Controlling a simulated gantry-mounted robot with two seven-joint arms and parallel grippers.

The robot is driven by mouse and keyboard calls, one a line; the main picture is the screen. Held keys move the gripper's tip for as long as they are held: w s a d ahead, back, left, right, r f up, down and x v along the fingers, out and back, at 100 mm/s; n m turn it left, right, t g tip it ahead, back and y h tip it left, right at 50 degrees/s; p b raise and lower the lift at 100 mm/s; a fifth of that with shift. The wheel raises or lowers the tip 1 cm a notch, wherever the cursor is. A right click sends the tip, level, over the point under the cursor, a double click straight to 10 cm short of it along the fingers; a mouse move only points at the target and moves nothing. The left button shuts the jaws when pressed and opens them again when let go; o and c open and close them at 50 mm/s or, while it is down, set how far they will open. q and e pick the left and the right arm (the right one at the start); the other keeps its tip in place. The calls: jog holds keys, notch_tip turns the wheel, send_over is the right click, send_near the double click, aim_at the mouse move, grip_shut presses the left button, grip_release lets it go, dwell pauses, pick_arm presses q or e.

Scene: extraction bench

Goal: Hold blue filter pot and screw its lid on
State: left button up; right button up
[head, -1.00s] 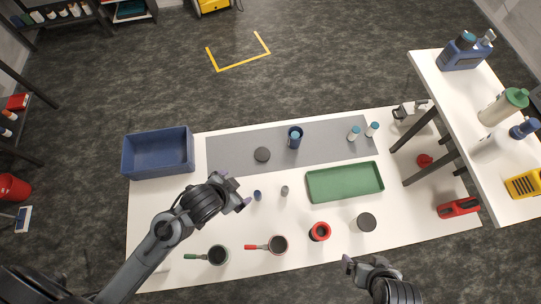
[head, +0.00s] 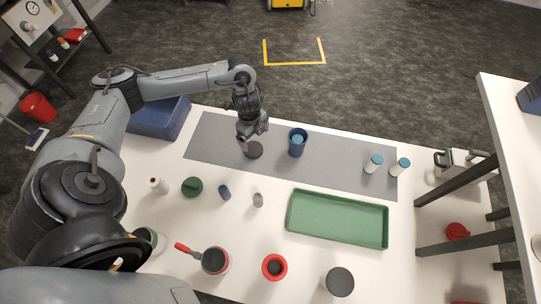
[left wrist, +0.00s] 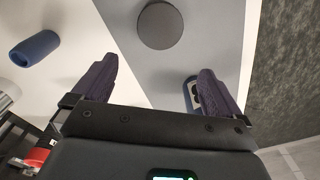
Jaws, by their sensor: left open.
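The blue filter pot (head: 298,142) stands on the grey mat, with a lighter blue part showing at its top. A dark round lid (head: 254,150) lies flat on the mat to its left. My left gripper (head: 253,131) is open and empty above the lid, left of the pot. In the left wrist view the lid (left wrist: 160,26) lies ahead of the spread fingers (left wrist: 152,78). A blue object, likely the pot (left wrist: 188,90), is partly hidden behind the right finger there. My right gripper is not in view.
A green tray (head: 337,193) lies right of centre. A blue crate (head: 160,121) is at back left, a raised shelf (head: 505,120) at right.

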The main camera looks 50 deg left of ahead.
pick_arm(q)
jog(key=shift+s+a+r+g, duration=0.1)
jog(key=shift+a+g, duration=0.2)
jog(key=shift+a, duration=0.75)
jog(key=b, duration=0.3)
send_over(252, 148)
jog(key=f, duration=0.4)
jog(key=shift+d+f, duration=0.3)
jog(key=shift+f, duration=0.5)
jog(key=shift+f, duration=0.1)
jog(key=shift+a+f+b, duration=0.2)
jog(key=shift+f+b, duration=0.25)
jog(key=shift+f, duration=2.1)
